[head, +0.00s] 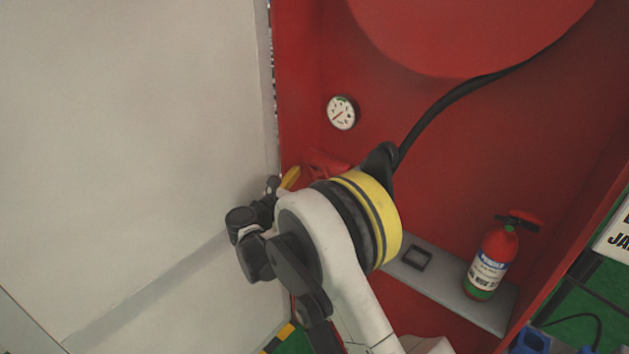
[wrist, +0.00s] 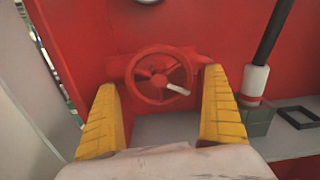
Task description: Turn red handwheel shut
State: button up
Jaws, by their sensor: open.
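The red handwheel (wrist: 160,75) is on a red valve against the red cabinet's back wall, centred in the wrist view. A light-coloured handle (wrist: 178,89) sticks out from its lower right rim. My gripper (wrist: 165,105) has its two yellow fingers spread wide, one on each side of the wheel in the picture. Nothing is between the fingers; how far they are from the wheel is hard to tell. In the head view my arm hides most of the valve; only a bit of red (head: 322,165) shows behind a yellow finger (head: 290,178).
A pressure gauge (head: 341,113) is on the back wall. A black hose (head: 450,97) runs down to the right of the valve. A fire extinguisher (head: 490,260) and a black square frame (head: 418,257) are on the grey shelf (head: 440,283). A white panel (head: 130,130) stands close on the left.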

jog(key=c, duration=1.1)
jog(key=shift+n, duration=0.3)
jog(key=n, duration=0.4)
jog(key=shift+s+d+n, duration=0.1)
jog(key=shift+s+n, duration=0.05)
jog(key=shift+n, duration=0.15)
jog(key=n, duration=0.4)
jog(key=shift+r, duration=0.1)
jog(key=n, duration=0.4)
jog(key=shift+s+d+r, duration=0.1)
jog(key=n, duration=0.3)
jog(key=shift+r+n, duration=0.1)
jog(key=shift+n, duration=0.3)
jog(key=n, duration=0.6)
jog(key=shift+r+n, duration=0.15)
jog(key=shift+n, duration=0.45)
